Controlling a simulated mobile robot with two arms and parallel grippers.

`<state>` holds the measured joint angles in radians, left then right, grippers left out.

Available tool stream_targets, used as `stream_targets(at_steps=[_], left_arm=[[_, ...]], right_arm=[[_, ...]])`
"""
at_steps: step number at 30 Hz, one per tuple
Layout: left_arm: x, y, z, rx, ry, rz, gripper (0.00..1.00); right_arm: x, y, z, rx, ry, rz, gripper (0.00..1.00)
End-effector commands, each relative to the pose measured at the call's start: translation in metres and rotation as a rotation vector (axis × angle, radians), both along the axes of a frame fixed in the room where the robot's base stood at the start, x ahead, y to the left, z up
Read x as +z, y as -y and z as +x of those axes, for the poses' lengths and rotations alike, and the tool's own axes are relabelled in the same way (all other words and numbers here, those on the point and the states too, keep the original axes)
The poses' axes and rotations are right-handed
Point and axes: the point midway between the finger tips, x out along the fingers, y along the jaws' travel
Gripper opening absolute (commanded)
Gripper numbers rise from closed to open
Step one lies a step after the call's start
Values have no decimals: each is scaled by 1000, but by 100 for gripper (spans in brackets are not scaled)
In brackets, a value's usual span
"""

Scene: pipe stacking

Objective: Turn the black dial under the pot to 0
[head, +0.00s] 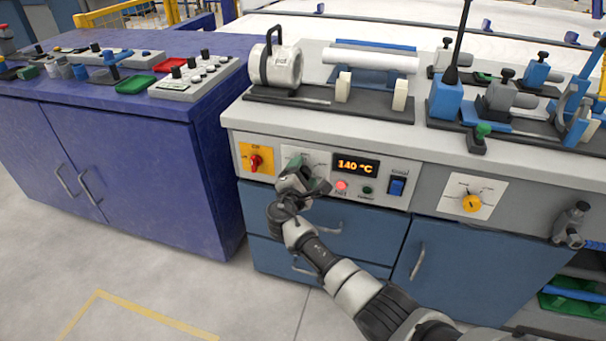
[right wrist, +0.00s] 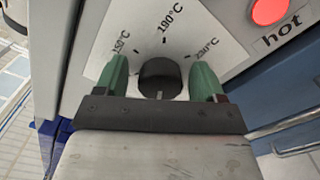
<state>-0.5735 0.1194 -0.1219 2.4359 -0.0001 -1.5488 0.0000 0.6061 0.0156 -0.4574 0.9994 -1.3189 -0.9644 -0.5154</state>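The black dial (right wrist: 160,77) sits on a white scale plate (right wrist: 165,35) with marks 150°C, 190°C and 230°C in the right wrist view. In the head view my right gripper (head: 304,178) is at the front panel and hides the dial; part of the scale plate (head: 318,158) shows. The white pot (head: 284,68) with a black handle stands on the bench above. My left gripper is not in view.
A display (head: 356,166) reads 140 °C. Beside the scale are a red rotary switch (head: 256,161), a lit red lamp (head: 341,185), a blue switch (head: 397,186) and a yellow dial (head: 471,203). Blue drawers (head: 345,222) with handles are below.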

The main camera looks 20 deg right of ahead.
Motion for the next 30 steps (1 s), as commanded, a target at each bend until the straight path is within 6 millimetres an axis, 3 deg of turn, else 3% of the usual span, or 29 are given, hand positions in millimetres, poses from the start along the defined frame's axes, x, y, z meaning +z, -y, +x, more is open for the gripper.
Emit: stream_targets(at_steps=[7, 18, 24, 30], left_arm=[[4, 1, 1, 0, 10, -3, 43], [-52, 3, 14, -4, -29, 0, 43], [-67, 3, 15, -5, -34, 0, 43], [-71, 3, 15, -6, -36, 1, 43]], right_arm=[[0, -3, -5, 0, -1, 1, 69], [0, -42, -62, 2, -1, 2, 69], [0, -57, -84, 1, 0, 1, 69], [0, -61, -90, 0, 0, 0, 69]])
